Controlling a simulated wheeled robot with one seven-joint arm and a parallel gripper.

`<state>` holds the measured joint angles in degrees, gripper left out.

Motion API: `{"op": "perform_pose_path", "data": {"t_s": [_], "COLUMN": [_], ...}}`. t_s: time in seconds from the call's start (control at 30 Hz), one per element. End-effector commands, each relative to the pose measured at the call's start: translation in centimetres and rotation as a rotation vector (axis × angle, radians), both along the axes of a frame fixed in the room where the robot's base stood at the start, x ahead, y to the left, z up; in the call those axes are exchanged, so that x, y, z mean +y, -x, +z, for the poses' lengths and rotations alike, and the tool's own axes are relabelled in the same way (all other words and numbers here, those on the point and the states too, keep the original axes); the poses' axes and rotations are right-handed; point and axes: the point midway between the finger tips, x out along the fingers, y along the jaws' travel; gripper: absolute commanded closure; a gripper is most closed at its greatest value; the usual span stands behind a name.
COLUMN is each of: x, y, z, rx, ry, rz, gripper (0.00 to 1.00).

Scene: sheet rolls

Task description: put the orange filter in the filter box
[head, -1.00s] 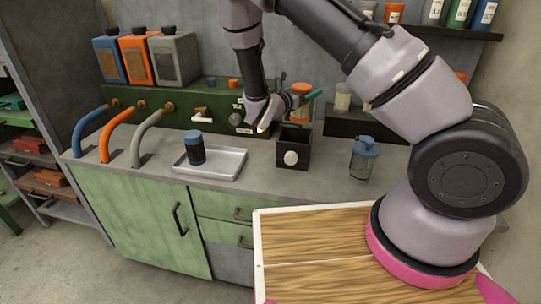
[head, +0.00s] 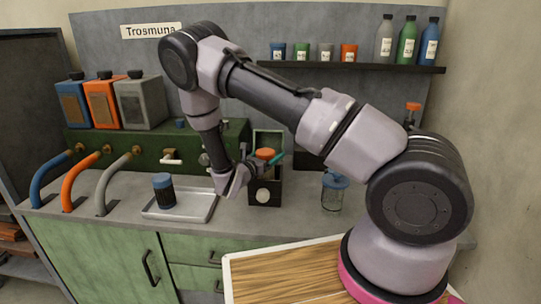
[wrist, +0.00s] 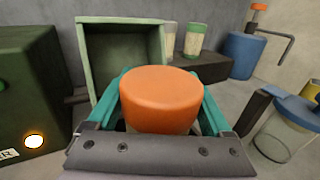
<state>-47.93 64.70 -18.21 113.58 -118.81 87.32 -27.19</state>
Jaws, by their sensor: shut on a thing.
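The orange filter (head: 265,154) has an orange cap and a pale body. My gripper (head: 268,161), with teal fingers, is shut around it. In the wrist view the orange filter (wrist: 161,90) sits upright between both fingers, its lower part hidden by my gripper. A dark box with a white knob (head: 264,195), apparently the filter box, is on the counter directly below the filter. A tall open green compartment (head: 268,138) stands behind it and also shows in the wrist view (wrist: 124,50). I cannot tell whether the filter's bottom is inside the box.
A lidded glass jar (head: 332,193) stands to the right. The green wall unit (head: 190,150) is behind, with hoses at left. A bottle shelf (head: 350,68) is above.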

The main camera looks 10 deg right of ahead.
Motion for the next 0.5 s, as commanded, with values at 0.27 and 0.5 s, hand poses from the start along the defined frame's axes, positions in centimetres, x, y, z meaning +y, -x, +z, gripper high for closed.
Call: {"op": "perform_pose_path", "data": {"t_s": [0.27,0.5], "x": [0.0,0.0], "y": [0.0,0.0], "z": [-0.6,-1.2], "rx": [-0.001,-0.001], "ry": [0.001,0.001], "rz": [-0.001,-0.001], "gripper": [0.92,0.92]}}
